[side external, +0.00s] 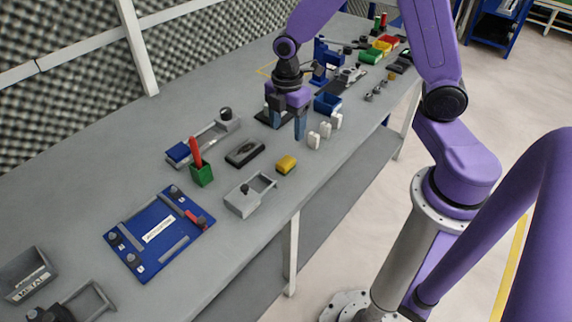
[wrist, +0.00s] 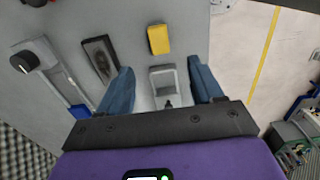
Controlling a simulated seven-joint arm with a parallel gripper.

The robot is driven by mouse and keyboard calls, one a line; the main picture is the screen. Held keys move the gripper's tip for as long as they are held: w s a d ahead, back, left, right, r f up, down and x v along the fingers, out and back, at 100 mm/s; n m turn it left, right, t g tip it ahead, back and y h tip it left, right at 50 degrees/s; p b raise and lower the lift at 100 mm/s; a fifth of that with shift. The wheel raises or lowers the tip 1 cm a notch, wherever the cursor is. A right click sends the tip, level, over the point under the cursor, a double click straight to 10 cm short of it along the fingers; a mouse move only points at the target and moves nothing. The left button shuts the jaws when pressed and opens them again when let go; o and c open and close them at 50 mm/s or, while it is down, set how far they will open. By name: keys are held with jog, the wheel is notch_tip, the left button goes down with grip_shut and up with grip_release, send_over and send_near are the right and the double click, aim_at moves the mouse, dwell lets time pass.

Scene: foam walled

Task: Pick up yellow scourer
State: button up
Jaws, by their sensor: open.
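The yellow scourer (side external: 286,165) is a small yellow block lying flat on the grey bench near its front edge. In the wrist view the scourer (wrist: 159,40) is at top centre, beyond the fingertips and apart from them. My gripper (side external: 289,125) is above the bench, farther along it than the scourer in the side view. Its two blue fingers (wrist: 160,82) are spread wide with nothing held between them.
A dark eraser-like block (side external: 245,153), a grey tray (side external: 250,194) and a green holder (side external: 201,174) with a red item surround the scourer. A blue board (side external: 160,232) lies farther left.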

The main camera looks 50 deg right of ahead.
aim_at(286, 161)
jog(key=shift+w+a+f, duration=0.1)
jog(key=shift+f, duration=5.5)
jog(key=c, duration=1.1)
